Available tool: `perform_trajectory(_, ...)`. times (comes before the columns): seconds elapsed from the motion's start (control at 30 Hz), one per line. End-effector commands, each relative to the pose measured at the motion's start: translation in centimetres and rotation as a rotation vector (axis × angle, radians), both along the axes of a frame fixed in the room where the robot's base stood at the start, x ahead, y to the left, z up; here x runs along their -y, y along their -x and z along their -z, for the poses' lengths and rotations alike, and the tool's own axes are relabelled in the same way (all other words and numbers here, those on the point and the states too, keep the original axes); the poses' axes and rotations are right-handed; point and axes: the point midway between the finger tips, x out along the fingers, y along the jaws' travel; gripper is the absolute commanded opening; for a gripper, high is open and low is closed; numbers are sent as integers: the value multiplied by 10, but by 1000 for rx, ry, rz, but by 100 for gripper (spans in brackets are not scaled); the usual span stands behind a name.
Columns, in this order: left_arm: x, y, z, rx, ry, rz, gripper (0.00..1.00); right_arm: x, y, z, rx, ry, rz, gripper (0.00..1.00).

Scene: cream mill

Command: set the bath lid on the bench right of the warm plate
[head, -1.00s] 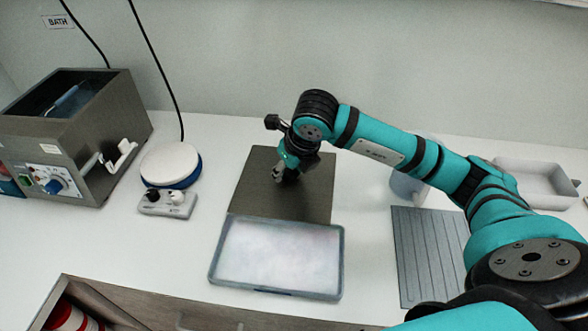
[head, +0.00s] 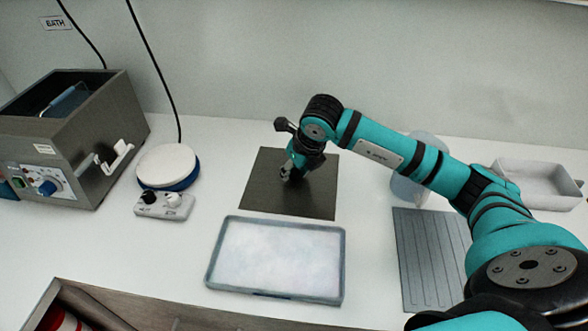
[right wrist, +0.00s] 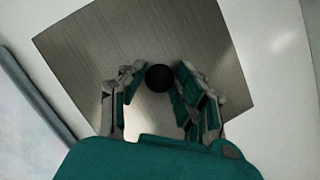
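The bath lid (head: 262,190) is a dark steel square with a black knob (right wrist: 160,78). It is level at the bench, right of the warm plate (head: 167,164), a round white top on a blue base, with clear bench between them. I cannot tell whether the lid touches the bench or hangs just above it. My right gripper (head: 290,176) points down over the lid's middle. In the right wrist view its fingers (right wrist: 158,82) are on both sides of the knob and appear shut on it. My left gripper is not in view.
The open bath (head: 110,130) stands at the left. A shallow tray with a pale filling (head: 346,268) lies just in front of the lid. A ribbed grey mat (head: 430,255), a clear round vessel (head: 405,188) and a white bin (head: 540,185) are at the right.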

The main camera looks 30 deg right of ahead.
Motion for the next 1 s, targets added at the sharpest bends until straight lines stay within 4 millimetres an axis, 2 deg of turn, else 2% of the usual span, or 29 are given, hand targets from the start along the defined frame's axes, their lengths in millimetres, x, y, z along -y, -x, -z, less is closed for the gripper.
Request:
perform_trajectory(0.03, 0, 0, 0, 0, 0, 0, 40, 0, 0, 0, 0, 0, 0, 40)
perform_trajectory(0.13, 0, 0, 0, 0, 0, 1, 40, 0, 0, 0, 0, 0, 0, 53)
perform_trajectory(0.37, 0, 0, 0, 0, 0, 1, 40, 0, 0, -1, 0, 0, 0, 53)
perform_trajectory(0.53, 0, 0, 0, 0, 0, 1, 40, 1, 2, -9, 3, -1, 0, 53)
perform_trajectory(1.0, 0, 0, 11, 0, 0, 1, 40, 6, 37, -94, 4, 1, -1, 53)
